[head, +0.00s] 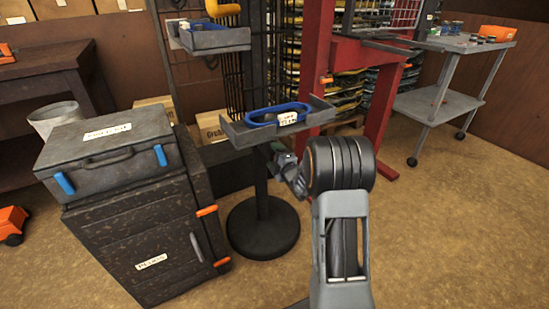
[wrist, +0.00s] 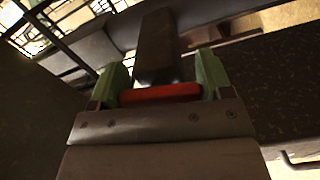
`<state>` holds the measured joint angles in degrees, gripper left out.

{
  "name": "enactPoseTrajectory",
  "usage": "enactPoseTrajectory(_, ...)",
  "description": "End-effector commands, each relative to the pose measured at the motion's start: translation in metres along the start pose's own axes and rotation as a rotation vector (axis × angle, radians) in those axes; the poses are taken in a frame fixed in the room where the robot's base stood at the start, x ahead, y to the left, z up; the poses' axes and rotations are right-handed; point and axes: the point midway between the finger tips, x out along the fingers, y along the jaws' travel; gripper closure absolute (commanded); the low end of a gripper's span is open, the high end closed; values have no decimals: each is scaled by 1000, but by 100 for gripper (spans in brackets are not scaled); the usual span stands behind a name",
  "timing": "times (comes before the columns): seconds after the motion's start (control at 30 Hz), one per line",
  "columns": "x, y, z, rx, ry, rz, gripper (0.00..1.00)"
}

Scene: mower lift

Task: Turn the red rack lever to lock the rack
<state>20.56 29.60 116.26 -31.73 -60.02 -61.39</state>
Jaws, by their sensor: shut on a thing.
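My gripper (head: 287,168) is beside the dark stand's pole, just below its lower tray, in the head view. In the wrist view its green fingertips (wrist: 160,82) stand either side of a red bar (wrist: 160,93), which looks like the red rack lever. The gripper is shut on it. A dark block (wrist: 158,45) reaches away beyond the bar, between the fingers. In the head view the lever is hidden by my gripper and arm, so its angle cannot be told there.
The lower tray (head: 240,132) holds a blue ring-shaped item (head: 265,114) right above my gripper. A dark cabinet (head: 135,235) with a grey case (head: 110,150) stands at left. A red frame (head: 316,75) and a grey cart (head: 440,104) stand behind. Floor at right is clear.

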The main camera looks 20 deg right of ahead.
Motion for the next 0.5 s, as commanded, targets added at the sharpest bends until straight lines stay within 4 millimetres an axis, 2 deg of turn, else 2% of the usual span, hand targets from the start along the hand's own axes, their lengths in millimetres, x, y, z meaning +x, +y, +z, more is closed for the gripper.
enactPoseTrajectory(0.2, 0, 1, -1, -121, 2, 1, 51)
enactPoseTrajectory(0.5, 1, 1, -1, -204, 2, 1, 51)
